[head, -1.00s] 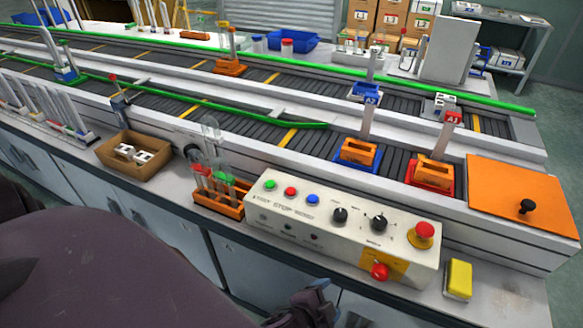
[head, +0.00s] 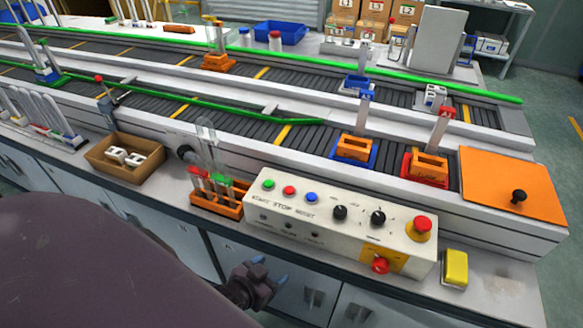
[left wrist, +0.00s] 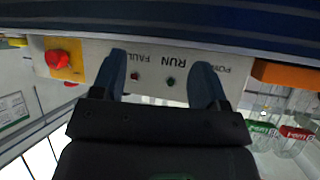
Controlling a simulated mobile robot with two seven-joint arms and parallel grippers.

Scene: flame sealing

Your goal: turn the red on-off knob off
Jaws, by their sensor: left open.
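The red on-off knob (head: 380,265) sits on a yellow-orange plate on the front face of the white control box (head: 330,221). It also shows in the left wrist view (left wrist: 62,58), to the left of my fingers. My left gripper (head: 270,270) is open and empty, low in front of the box and to the left of the knob. In the left wrist view its two blue fingers (left wrist: 160,70) are spread before the lamp labels, apart from the knob. My right gripper is not in view.
A red mushroom button (head: 422,222) and two black dials stand on the box top. A yellow block (head: 455,267) lies right of the box. An orange tube rack (head: 217,202) stands at its left. Free room lies in front of the bench.

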